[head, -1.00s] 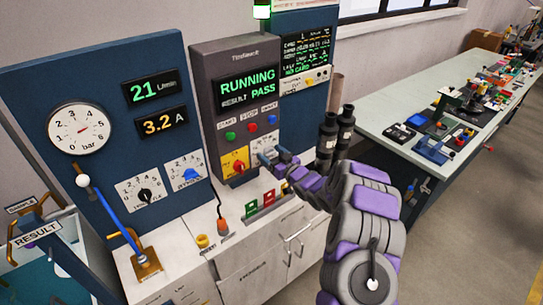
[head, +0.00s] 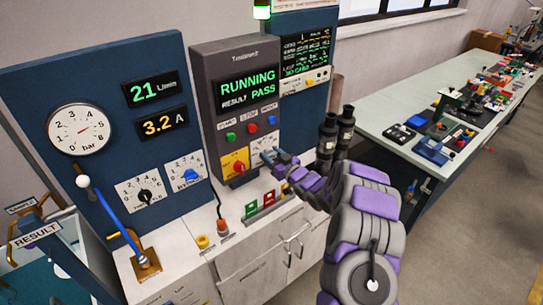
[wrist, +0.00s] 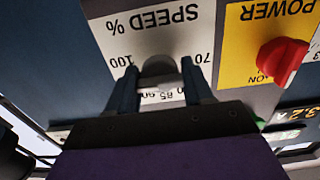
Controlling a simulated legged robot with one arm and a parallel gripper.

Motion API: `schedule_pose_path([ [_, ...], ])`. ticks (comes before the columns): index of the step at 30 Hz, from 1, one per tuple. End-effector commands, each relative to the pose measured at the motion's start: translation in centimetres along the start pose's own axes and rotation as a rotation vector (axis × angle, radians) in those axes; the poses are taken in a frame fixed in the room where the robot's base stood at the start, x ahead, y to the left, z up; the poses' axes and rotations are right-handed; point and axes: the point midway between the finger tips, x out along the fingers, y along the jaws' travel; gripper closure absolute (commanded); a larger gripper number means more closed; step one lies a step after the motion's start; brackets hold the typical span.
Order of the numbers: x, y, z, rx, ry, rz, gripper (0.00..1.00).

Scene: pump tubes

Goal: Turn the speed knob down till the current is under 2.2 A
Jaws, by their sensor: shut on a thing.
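The speed knob (wrist: 158,67) is a grey round knob on a white plate marked "SPEED %" (wrist: 165,22), seen upside down in the wrist view. My gripper (wrist: 159,78) is shut on the knob, one dark finger on each side. In the head view my gripper (head: 268,157) is at the speed plate (head: 263,143), right of the yellow power plate, and hides most of the knob. The knob's pointer cannot be made out. The current display (head: 162,123) reads 3.2 A.
The screen (head: 249,87) shows RUNNING and RESULT PASS. The red power knob (wrist: 283,60) on its yellow plate is close beside my gripper. A blue lever (head: 110,220) stands at the front left.

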Motion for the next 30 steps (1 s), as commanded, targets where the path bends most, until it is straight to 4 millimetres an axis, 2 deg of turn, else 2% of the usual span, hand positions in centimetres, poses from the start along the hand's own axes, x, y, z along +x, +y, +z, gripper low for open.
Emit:
schedule_pose_path([
  [8, -0.04, 0.06, 0.05, -0.105, -0.001, 0.001, 0.79],
  [21, -0.03, 0.05, 0.15, -0.396, -0.001, 0.001, 0.79],
  [30, 0.01, -0.05, 0.06, -0.501, 0.0, -0.001, 0.79],
])
